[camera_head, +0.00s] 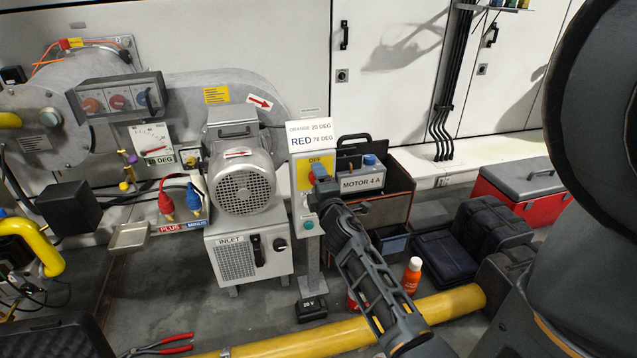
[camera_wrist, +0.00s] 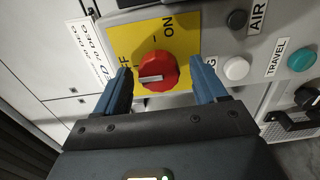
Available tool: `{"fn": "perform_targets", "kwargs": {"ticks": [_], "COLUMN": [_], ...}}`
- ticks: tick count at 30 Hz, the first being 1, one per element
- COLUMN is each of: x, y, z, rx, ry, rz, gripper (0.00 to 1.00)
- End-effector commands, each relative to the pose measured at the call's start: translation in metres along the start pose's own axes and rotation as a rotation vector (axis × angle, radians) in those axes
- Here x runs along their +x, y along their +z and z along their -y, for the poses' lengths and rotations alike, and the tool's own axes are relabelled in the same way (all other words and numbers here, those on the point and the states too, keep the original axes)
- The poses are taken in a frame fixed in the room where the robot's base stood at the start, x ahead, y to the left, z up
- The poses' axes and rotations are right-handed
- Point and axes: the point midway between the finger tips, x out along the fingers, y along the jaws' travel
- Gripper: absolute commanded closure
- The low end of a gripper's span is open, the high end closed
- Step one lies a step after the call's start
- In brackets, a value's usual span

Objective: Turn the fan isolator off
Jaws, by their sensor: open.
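The fan isolator is a red rotary knob (camera_wrist: 158,72) on a yellow plate (camera_wrist: 180,45) with ON and a partly covered OFF label. A white mark lies on the lower left of the knob's face. My gripper (camera_wrist: 161,78) is open, with one blue finger on each side of the knob in the wrist view. Whether the fingers touch it I cannot tell. In the head view the yellow plate (camera_head: 302,172) is on a grey post, under the white sign, and my gripper (camera_head: 324,186) is right in front of it, hiding most of the knob.
White and teal buttons (camera_wrist: 302,61) sit on the panel beside the plate. In the head view a grey motor (camera_head: 243,185) stands left of the post and a MOTOR 4 A box (camera_head: 361,183) right of it. A yellow pipe (camera_head: 455,302) crosses the floor below my arm.

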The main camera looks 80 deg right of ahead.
Motion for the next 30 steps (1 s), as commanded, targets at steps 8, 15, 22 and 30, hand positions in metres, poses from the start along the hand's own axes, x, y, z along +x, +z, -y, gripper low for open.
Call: {"fn": "perform_targets", "kwargs": {"ticks": [8, 15, 22, 30], "x": [-0.007, -0.042, -0.071, -0.078], "y": [0.0, 0.001, 0.0, 0.0], "z": [0.001, 0.003, 0.002, 0.0], "rx": [-0.001, -0.002, -0.001, 0.0], "ry": [0.0, -0.001, 0.0, 0.001], "rz": [0.0, 0.0, 0.0, 0.0], "gripper": [0.29, 0.29, 0.29, 0.29]}}
